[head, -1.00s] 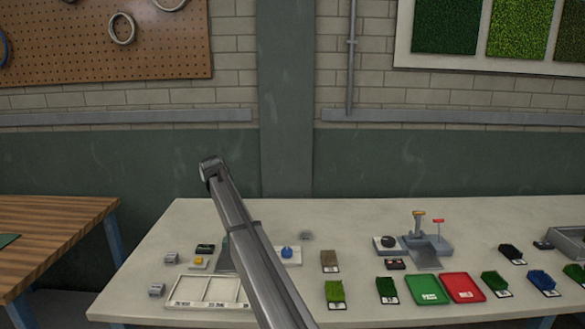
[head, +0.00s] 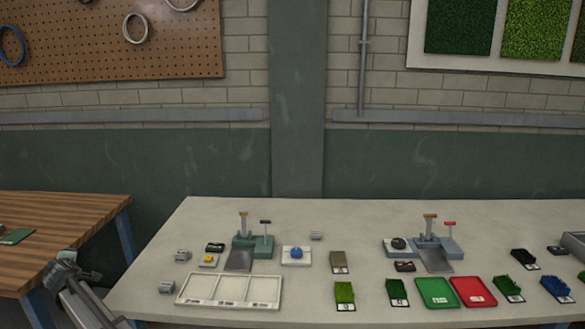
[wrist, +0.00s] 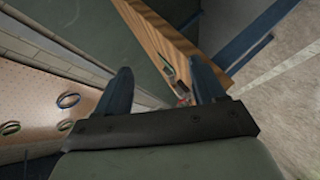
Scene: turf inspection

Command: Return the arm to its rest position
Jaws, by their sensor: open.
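My arm shows at the lower left of the head view, in front of the gap between the wooden bench and the pale table. My gripper shows in the wrist view (wrist: 165,82), with its two dark fingers spread apart and nothing between them. The gripper is open and empty, clear of the objects on the table. In the head view its fingers are too small to make out.
The pale table (head: 310,220) holds a white three-part tray (head: 178,299), a green station (head: 240,255), a grey station (head: 435,255), a green tray (head: 437,292), a red tray (head: 473,291) and several turf samples. A wooden bench (head: 65,215) stands at left.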

